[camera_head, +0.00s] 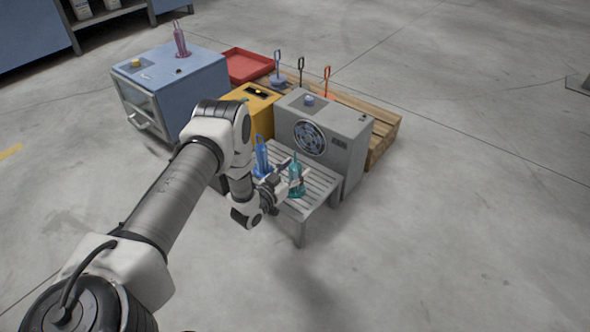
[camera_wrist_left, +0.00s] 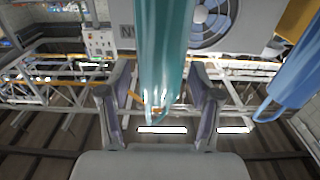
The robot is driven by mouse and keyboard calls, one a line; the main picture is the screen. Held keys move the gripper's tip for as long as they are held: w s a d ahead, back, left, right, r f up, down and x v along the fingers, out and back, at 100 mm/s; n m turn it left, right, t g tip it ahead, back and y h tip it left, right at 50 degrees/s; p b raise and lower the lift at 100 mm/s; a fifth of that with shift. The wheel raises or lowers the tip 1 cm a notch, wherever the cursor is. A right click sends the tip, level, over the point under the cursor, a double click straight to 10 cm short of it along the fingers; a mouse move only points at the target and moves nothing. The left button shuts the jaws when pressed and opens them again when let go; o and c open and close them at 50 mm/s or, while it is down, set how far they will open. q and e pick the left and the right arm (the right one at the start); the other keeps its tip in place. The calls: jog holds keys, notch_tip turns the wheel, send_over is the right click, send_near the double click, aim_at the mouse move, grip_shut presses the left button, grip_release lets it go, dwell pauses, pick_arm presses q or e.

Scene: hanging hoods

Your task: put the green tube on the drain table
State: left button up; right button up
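The green tube (camera_head: 296,177) is teal and see-through and stands upright over the right part of the grey slatted drain table (camera_head: 320,186). My left gripper (camera_head: 291,182) is at the tube, reaching in from the left. In the left wrist view the tube (camera_wrist_left: 163,50) runs between the two fingers (camera_wrist_left: 160,95), with a finger close on each side. I cannot tell whether the fingers press on it. Whether the tube's base rests on the slats is also unclear. My right gripper is not in view.
A blue tube (camera_head: 262,158) with a top loop stands just left of the green one. A grey box with a fan (camera_head: 350,135) stands right behind the table. A yellow box (camera_head: 262,105), blue cabinet (camera_head: 195,85), red tray (camera_head: 248,66) and pallet (camera_head: 385,130) lie behind. Floor at right is clear.

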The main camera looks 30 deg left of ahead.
pick_arm(q)
jog(key=shift+s+r, duration=0.1)
jog(key=shift+r, duration=0.1)
jog(key=s+p, duration=0.6)
jog(key=s, duration=0.6)
jog(key=s+d+f+g, duration=0.6)
jog(key=d+g, duration=0.2)
jog(key=d, duration=0.3)
jog(key=s+d+r+g, duration=0.1)
jog(key=s+g, duration=0.4)
jog(key=s, duration=0.5)
jog(key=s+d+r+n+g+y, duration=0.1)
jog(key=s+g, duration=0.4)
jog(key=s, duration=0.5)
jog(key=shift+s+d+r, duration=0.15)
jog(key=shift+d+r, duration=0.05)
jog(key=shift+d, duration=0.65)
